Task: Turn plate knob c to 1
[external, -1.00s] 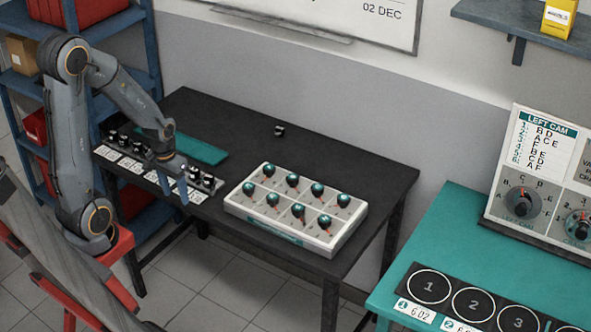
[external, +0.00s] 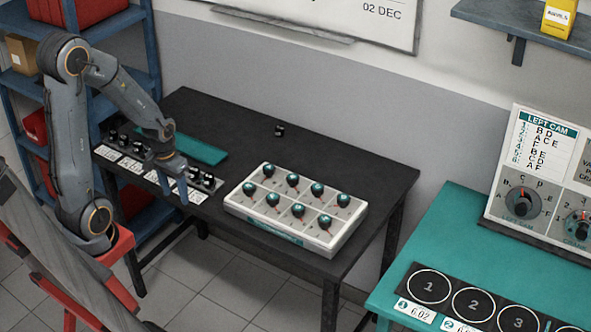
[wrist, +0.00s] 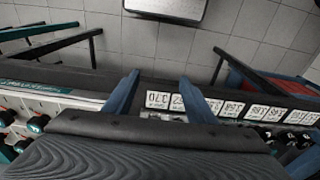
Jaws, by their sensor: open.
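A white box (external: 232,208) with several teal-topped knobs (external: 298,210) in separate cells stands on the black table. Each knob has an orange-red pointer. The cell markings are too small to tell which knob is c. The box's edge and some knobs (wrist: 37,124) also show at the left of the wrist view. My gripper (external: 176,194) is open and empty, pointing down at the front edge of the row of white cards, left of the box and apart from it. In the wrist view, its two blue fingers (wrist: 162,92) are spread with nothing between them.
A row of white cards (external: 130,164) with dark small parts behind them lies at the table's left. A teal mat (external: 200,150) lies behind. A small black part (external: 279,131) stands near the back. A teal table (external: 385,290) with a dial panel (external: 522,203) is at right.

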